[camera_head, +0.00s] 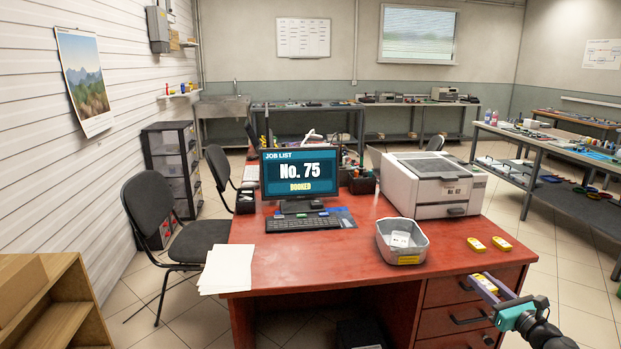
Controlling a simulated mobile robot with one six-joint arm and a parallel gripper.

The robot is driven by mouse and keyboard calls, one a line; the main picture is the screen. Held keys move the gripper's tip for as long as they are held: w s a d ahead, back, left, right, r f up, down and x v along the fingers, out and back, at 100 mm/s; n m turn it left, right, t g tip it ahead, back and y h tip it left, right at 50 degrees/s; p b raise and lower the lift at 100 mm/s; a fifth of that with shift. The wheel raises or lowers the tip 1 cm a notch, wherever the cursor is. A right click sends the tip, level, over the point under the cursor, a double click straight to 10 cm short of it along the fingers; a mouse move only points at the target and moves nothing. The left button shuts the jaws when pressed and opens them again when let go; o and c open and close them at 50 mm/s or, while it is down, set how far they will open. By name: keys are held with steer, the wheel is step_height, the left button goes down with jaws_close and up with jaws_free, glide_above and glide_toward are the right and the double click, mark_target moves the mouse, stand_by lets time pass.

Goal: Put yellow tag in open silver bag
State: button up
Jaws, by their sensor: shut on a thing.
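My gripper (486,285) is at the lower right, by the desk's front right edge. It is shut on a yellow tag (488,281), partly hidden by the fingers. Two more yellow tags, one on the left (476,244) and one on the right (502,243), lie flat on the desk beyond my gripper. An open silver container (385,249), which looks more like a rigid bin than a bag, stands on the desk left of my gripper. It has a yellow label on its front and a whitish item inside. The held tag is apart from it.
The red desk (300,270) has free room in front of the keyboard (303,223). A white printer (432,184) stands behind the container. A monitor (300,176) reads "No. 75 BOOKED". White papers (227,267) lie at the left edge.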

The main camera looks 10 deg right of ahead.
steer(key=w+a+n+g+y+p, duration=0.15)
steer(key=w+a+y, duration=0.35)
steer(key=a, duration=0.6)
steer(key=w+a+n+y+p, duration=0.25)
steer(key=w+a, duration=0.35)
steer(key=a, duration=0.6)
steer(key=s+a+n+g+y+p, duration=0.1)
steer(key=a+n+g+y, duration=0.5)
steer(key=a, duration=1.6)
steer(key=shift+s+a+r+n+y+p, duration=0.2)
steer(key=shift+n+y+p, duration=0.15)
steer(key=shift+p, duration=0.5)
steer(key=shift+s, duration=0.1)
